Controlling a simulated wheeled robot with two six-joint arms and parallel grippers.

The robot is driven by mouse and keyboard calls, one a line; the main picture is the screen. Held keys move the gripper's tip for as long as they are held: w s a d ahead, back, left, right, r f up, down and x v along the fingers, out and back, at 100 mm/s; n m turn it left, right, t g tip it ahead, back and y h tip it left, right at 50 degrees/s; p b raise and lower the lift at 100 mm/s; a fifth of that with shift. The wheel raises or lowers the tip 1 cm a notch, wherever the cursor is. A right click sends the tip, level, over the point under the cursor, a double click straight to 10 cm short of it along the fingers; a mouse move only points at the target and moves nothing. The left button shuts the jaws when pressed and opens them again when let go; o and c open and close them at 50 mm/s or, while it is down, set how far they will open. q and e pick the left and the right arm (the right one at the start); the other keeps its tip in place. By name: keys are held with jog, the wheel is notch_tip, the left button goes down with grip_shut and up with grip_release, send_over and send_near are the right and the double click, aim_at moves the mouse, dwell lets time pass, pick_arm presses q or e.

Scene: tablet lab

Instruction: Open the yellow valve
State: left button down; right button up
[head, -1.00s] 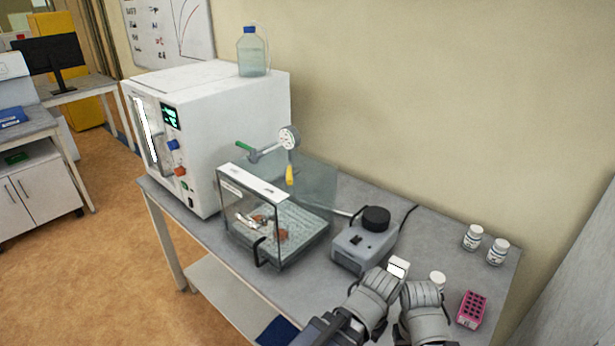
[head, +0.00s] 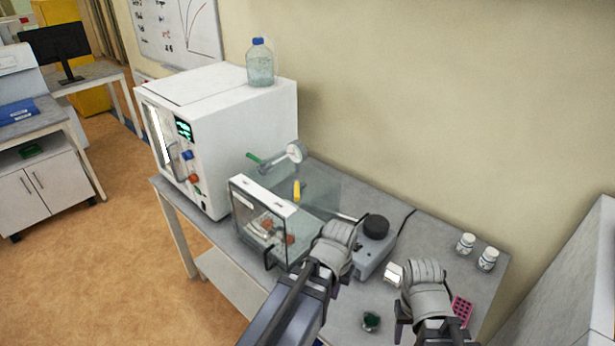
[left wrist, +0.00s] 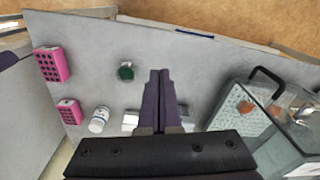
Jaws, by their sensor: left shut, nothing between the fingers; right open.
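The yellow valve handle (head: 297,191) hangs downward below a round gauge (head: 297,151) on a pipe at the right side of the white oven. A green handle (head: 253,157) sticks out left on the same pipe. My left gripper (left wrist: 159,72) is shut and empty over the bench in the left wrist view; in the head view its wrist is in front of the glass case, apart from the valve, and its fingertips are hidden. My right gripper (head: 430,334) is open at the bench's near right. The valve is not in the left wrist view.
A glass case (head: 262,195) stands in front of the valve. A grey device with a black knob (head: 376,226) is right of it. White bottles (head: 466,243), a pink rack (head: 461,311) and a small green object (head: 371,321) are on the right. The white oven (head: 240,120) stands left.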

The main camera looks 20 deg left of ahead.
pick_arm(q)
jog(key=w+a+r+n+t+y+p, duration=0.1)
jog(key=w+a+r+y, duration=0.2)
jog(key=w+r, duration=0.15)
jog(key=w+a+r+t+y+p, duration=0.1)
jog(key=w+a+r+y+p, duration=0.1)
jog(key=w+a+r+y, duration=0.3)
jog(key=w+d+r+t+y, duration=0.2)
jog(key=w+r+y, duration=0.2)
jog(key=w+r, duration=0.3)
jog(key=w, duration=0.3)
jog(key=shift+w+d+r+t, duration=0.3)
jog(key=shift+d+r+t, duration=0.05)
jog(key=shift+d+t, duration=0.05)
pick_arm(e)
notch_tip(320, 180, up, 4)
jog(key=shift+f, duration=0.1)
pick_arm(q)
jog(key=shift+b, duration=0.3)
